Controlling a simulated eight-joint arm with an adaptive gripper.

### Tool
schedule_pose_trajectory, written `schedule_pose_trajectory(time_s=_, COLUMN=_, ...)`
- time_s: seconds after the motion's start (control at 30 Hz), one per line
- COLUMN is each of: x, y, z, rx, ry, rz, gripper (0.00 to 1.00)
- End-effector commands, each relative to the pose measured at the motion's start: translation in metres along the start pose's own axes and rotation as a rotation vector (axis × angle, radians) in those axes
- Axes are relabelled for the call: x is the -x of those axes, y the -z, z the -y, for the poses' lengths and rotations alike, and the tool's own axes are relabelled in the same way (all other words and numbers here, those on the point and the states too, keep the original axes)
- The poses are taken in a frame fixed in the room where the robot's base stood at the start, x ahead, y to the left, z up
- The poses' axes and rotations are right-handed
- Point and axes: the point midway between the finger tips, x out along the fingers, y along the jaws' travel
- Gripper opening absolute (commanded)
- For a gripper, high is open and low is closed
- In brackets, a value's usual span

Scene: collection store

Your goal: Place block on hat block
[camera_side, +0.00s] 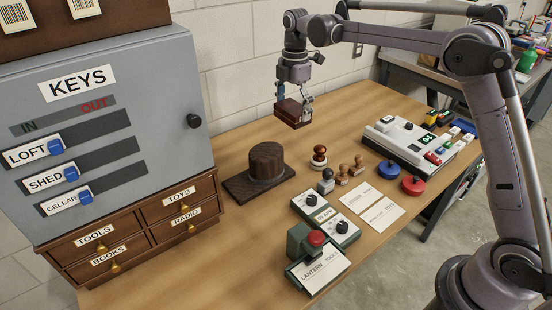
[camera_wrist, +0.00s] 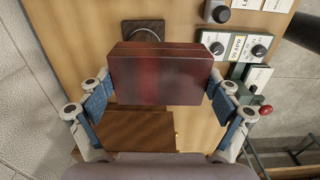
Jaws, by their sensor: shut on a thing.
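A dark reddish-brown block (camera_side: 293,112) is held in my gripper (camera_side: 293,102), raised above the table near the back wall. In the wrist view the block (camera_wrist: 158,75) fills the middle, between the two blue-padded fingers of my gripper (camera_wrist: 157,88). The hat block (camera_side: 266,163) is dark wood, a round crown on a flat rectangular base, standing on the table to the left of and below the held block. In the wrist view part of the hat block (camera_wrist: 143,29) shows beyond the held block, which hides the rest of it.
A grey key cabinet (camera_side: 150,105) over labelled drawers (camera_side: 178,203) stands left of the hat block. Several stamps (camera_side: 319,156), switch boxes (camera_side: 311,205), cards (camera_side: 381,213) and a white device with a display (camera_side: 407,140) lie to the right. Bare table lies below the held block.

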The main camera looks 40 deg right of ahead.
Motion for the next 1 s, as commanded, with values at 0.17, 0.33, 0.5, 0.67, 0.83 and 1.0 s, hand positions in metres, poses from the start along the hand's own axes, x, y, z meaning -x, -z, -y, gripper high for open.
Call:
schedule_pose_trajectory(time_s=0.17, x=-0.022, y=0.035, z=-0.015, rx=0.005, ry=0.000, rz=0.000, gripper=0.54)
schedule_pose_trajectory(time_s=0.33, x=-0.042, y=0.066, z=-0.028, rx=0.004, ry=0.000, rz=0.000, gripper=0.54)
schedule_pose_trajectory(time_s=0.5, x=-0.056, y=0.087, z=-0.037, rx=0.002, ry=0.000, rz=0.000, gripper=0.54)
schedule_pose_trajectory(time_s=0.67, x=-0.062, y=0.093, z=-0.040, rx=0.000, ry=0.000, rz=0.000, gripper=0.54)
schedule_pose_trajectory(time_s=0.83, x=-0.084, y=0.093, z=-0.040, rx=0.000, ry=0.000, rz=0.000, gripper=0.54)
schedule_pose_trajectory(time_s=1.0, x=-0.100, y=0.093, z=-0.040, rx=0.000, ry=0.000, rz=0.000, gripper=0.54)
